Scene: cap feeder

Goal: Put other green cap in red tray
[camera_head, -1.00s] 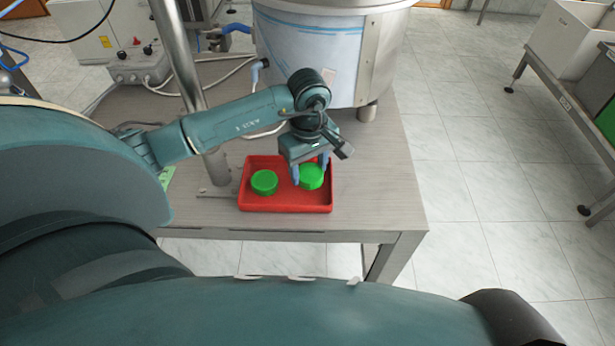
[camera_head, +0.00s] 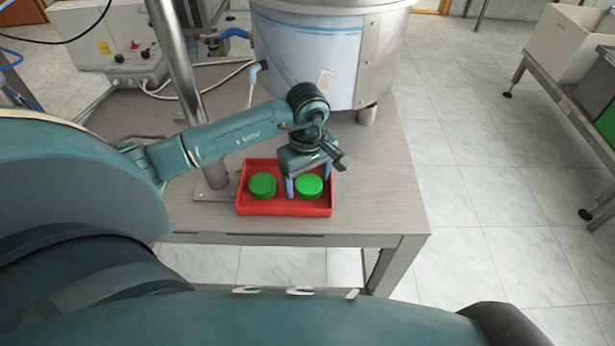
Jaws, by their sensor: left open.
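The red tray (camera_head: 285,208) sits on the table near its front edge. Two green caps lie in it side by side: a left green cap (camera_head: 262,186) and a right green cap (camera_head: 309,187). My left gripper (camera_head: 308,184) is over the right part of the tray, pointing down. Its blue fingers are open, one on each side of the right cap. Whether they touch the cap cannot be told. The left cap is clear of the fingers. My right gripper is not in view.
A metal post (camera_head: 181,85) stands on the table left of the tray. A large metal drum (camera_head: 325,55) stands behind the tray. A control box (camera_head: 137,70) with cables is at the back left. The table top (camera_head: 385,190) right of the tray is bare.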

